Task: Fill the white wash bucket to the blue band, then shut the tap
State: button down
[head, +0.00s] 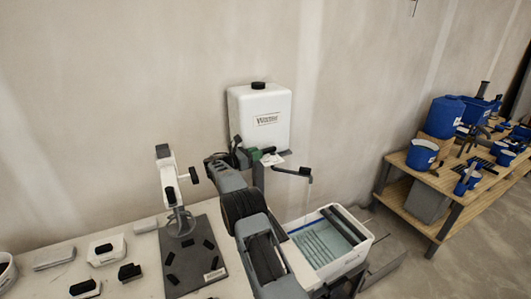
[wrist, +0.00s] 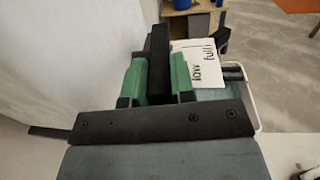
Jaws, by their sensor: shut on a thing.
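The white water tank (head: 262,128) with a black cap stands against the wall. Its dark tap spout (head: 292,171) reaches right over the white wash bucket (head: 338,266). A faint pale line under the spout's end looks like a thin stream. The bucket holds pale blue-green liquid and dark rollers; I cannot tell the level against the blue band. My gripper (head: 254,155) is at the tap, below the tank. In the wrist view its green fingers (wrist: 158,82) are shut on the black tap lever (wrist: 159,48). A white card (wrist: 196,62) reading "low" and "full" shows beside the fingers.
A pale bench (head: 130,280) at left carries a dark plate (head: 192,262), a white device (head: 167,180) and several small blocks. A wooden shelf table (head: 400,190) with blue buckets and tools stands at right.

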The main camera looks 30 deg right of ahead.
dwell(0.3)
jog(key=c, duration=1)
grip_release()
jog(key=shift+o, duration=0.2)
jog(key=shift+r, duration=0.1)
jog(key=shift+r, duration=0.2)
notch_tip(320, 180, up, 2)
jog(key=shift+r+b, duration=0.2)
jog(key=shift+b, duration=0.5)
jog(key=s+a+r+b, duration=0.4)
jog(key=s+r, duration=0.6)
jog(key=s, duration=0.3)
jog(key=shift+a, duration=0.65)
